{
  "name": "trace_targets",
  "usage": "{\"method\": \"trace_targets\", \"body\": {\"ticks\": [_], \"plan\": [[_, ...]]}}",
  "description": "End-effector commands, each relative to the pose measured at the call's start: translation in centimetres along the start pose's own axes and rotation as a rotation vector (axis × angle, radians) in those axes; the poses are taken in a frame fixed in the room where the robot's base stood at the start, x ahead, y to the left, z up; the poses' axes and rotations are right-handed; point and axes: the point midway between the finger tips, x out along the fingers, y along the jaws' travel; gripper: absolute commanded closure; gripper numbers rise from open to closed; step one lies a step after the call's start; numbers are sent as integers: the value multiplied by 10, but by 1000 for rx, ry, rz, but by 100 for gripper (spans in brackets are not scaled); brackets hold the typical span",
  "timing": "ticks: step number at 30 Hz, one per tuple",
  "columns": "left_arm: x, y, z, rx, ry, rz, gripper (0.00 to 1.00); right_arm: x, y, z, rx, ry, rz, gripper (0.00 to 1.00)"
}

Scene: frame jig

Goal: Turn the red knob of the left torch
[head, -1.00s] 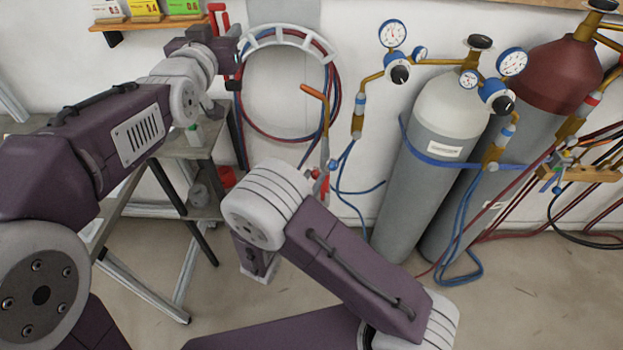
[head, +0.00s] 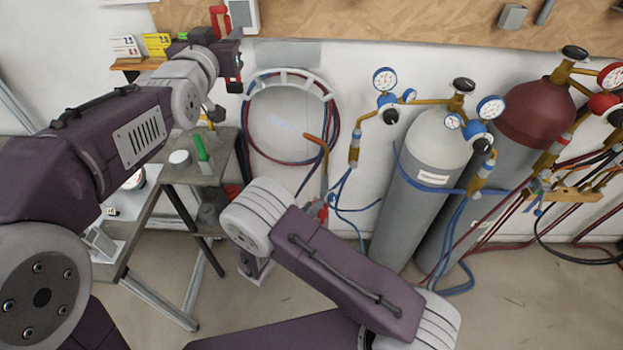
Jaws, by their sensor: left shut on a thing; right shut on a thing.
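The left torch (head: 324,172) stands upright in front of the wall, its copper tip bent to the left and blue hose beside it. Its red knob (head: 323,211) shows low on the torch, at the edge of my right arm. My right gripper (head: 313,213) is mostly hidden behind my own wrist and forearm; the little that shows is at the red knob, shut on it. My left gripper (head: 236,72) is at the upper left, beyond the table, far from the torch.
A hose hoop (head: 291,77) hangs on the wall behind the torch. A grey cylinder (head: 415,215) and a red-topped cylinder (head: 536,115) with gauges stand right. A work table (head: 222,150) is at left, under my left arm. Hoses hang around a wooden rest (head: 575,195) at far right.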

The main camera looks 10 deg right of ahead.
Motion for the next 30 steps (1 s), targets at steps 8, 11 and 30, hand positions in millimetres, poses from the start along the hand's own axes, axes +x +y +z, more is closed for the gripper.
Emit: {"method": "trace_targets", "body": {"ticks": [8, 11, 30], "plan": [[0, 0, -13, 0, 1, 0, 88, 0, 0, -1, -89, 42, 3, 100], [0, 0, -14, 0, 1, 0, 88, 1, 1, -2, -104, 48, 3, 100], [0, 0, -14, 0, 1, 0, 88, 1, 1, -1, -111, 50, 2, 55]]}}
